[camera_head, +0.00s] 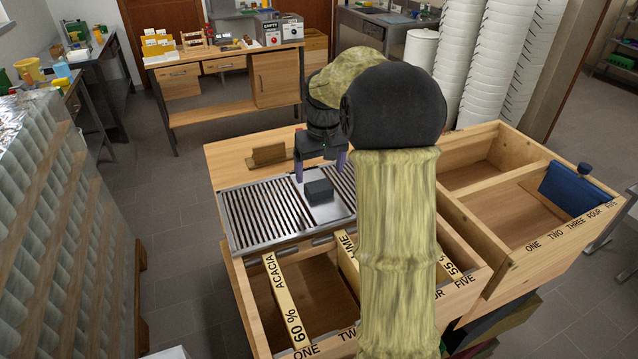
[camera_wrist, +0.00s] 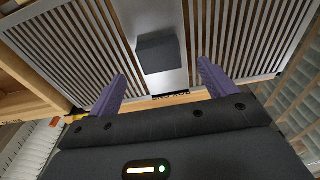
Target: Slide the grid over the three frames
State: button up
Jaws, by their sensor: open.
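The grid (camera_head: 262,215) is a flat metal plate with dark slots on both sides of a plain centre strip. It lies over the back part of a wooden box, and a dark block handle (camera_head: 319,191) stands on its centre strip. Three frames show as pale, labelled top bars in the box's front part: ACACIA (camera_head: 284,301), one ending in "ME" (camera_head: 347,262), and one marked 55 (camera_head: 447,265). My arm covers parts of the latter two. My gripper (camera_head: 320,171) is open and empty near the handle. The wrist view shows the handle (camera_wrist: 158,53) beyond the two purple fingertips.
A second wooden box (camera_head: 505,215) stands at right, with a blue object (camera_head: 578,190) on its edge. A small wooden block (camera_head: 268,155) sits on the board behind the grid. A workbench (camera_head: 225,60) stands at the back. Stacked pale containers (camera_head: 60,220) line the left.

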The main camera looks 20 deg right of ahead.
aim_at(319, 186)
jog(key=f, duration=0.5)
jog(key=shift+w+f, duration=0.35)
jog(key=c, duration=1.4)
jog(key=shift+s, duration=0.1)
jog(key=shift+s+b, duration=1.35)
jog(key=shift+s, duration=4.25)
jog(key=shift+s+r+b, duration=0.1)
jog(key=shift+s+b, duration=0.35)
jog(key=shift+s, duration=5.35)
